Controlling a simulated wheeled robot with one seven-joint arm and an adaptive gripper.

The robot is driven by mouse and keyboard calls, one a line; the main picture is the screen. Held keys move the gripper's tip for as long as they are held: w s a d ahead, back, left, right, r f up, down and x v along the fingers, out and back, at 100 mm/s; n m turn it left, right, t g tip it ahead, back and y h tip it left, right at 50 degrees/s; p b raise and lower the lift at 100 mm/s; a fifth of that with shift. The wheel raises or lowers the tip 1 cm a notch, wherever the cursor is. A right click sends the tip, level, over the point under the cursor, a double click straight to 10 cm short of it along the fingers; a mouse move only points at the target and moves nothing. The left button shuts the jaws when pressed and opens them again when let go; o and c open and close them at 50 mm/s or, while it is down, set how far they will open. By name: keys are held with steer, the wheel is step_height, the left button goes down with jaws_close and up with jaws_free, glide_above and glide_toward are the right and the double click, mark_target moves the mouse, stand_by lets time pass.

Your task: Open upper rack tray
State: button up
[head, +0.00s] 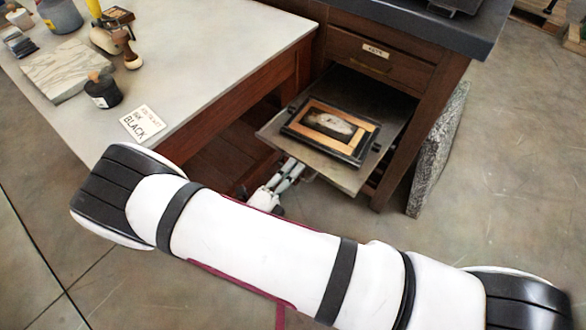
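A grey metal tray (347,177) sticks well out of the open front of the wooden cabinet (425,105), below a closed drawer. A dark frame with a wooden inner border and a pale picture (331,122) lies on the tray. My gripper (292,170) is at the tray's front edge, low and to the left, with its fingers pointing toward the edge. The fingers are small and partly overlapped by the tray, so I cannot tell whether they touch or grip it. My white arm crosses the foreground and hides the floor behind it.
The closed drawer (374,62) has a label and a handle. A pale-topped table (215,50) with an ink sign (142,122), a dark jar (103,91) and tools stands left. A rough stone slab (440,150) leans at the cabinet's right.

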steer(key=o, duration=0.4)
steer(key=v, duration=1.2)
